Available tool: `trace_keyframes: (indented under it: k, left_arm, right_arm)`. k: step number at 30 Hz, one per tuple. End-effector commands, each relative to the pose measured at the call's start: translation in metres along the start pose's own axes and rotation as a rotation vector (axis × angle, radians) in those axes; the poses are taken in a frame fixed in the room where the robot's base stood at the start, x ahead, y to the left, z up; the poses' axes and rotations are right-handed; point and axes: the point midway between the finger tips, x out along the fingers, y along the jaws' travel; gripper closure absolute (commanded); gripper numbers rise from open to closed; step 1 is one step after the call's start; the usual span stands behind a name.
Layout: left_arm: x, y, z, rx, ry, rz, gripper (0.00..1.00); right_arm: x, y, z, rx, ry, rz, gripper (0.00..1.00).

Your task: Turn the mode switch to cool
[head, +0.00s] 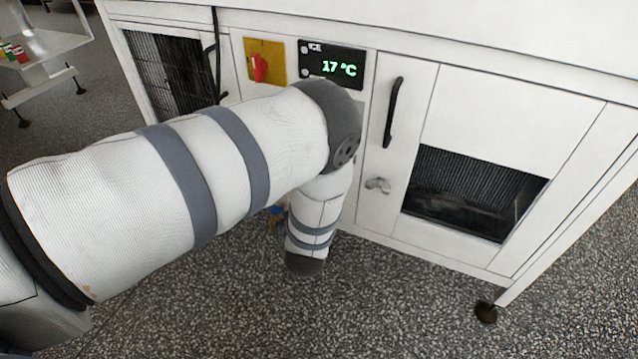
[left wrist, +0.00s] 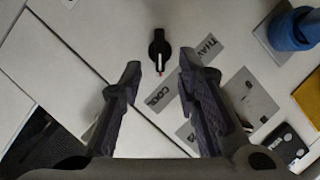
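The mode switch (left wrist: 158,44) is a small black knob with a white pointer line, on a pale panel at the upper middle of the left wrist view. Its line points down in that picture. A grey label reading COOL (left wrist: 155,90) lies below it, and one reading THAW (left wrist: 208,47) lies to its right. My left gripper (left wrist: 160,64) is open, its two dark fingers apart, with the knob just beyond and between the fingertips. No contact shows. In the head view my left arm hides the knob and the gripper. My right gripper is in neither view.
The white cabinet (head: 485,105) carries a black display (head: 332,66) reading 17 °C, a red switch (head: 259,69) on a yellow plate and a black door handle (head: 394,112). A blue round part (left wrist: 292,29) stands out at the upper right of the left wrist view.

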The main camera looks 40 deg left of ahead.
Motion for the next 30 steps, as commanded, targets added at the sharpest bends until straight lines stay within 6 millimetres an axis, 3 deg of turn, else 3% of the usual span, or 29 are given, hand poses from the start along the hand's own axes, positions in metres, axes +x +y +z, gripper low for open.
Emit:
trace_keyframes:
  k: [3,9,24,26,29,30]
  left_arm:
    - [-0.031,0.001,0.000,0.002,-0.002,0.003,0.70]
    - [-0.063,0.000,0.001,-0.001,-0.002,0.000,0.70]
    - [-0.068,0.000,0.002,-0.001,-0.005,0.002,0.70]
    - [-0.072,0.006,0.013,-0.001,-0.030,0.031,0.70]
    - [-0.098,0.032,0.065,-0.008,-0.160,0.166,0.70]
    - [-0.118,0.045,0.094,-0.013,-0.241,0.243,0.70]
  right_arm:
    - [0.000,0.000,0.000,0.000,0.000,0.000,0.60]
    - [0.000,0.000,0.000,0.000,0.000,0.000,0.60]
    - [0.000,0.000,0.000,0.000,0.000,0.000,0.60]
    - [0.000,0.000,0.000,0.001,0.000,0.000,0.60]
    - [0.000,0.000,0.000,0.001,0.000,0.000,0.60]
    - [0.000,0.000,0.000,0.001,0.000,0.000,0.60]
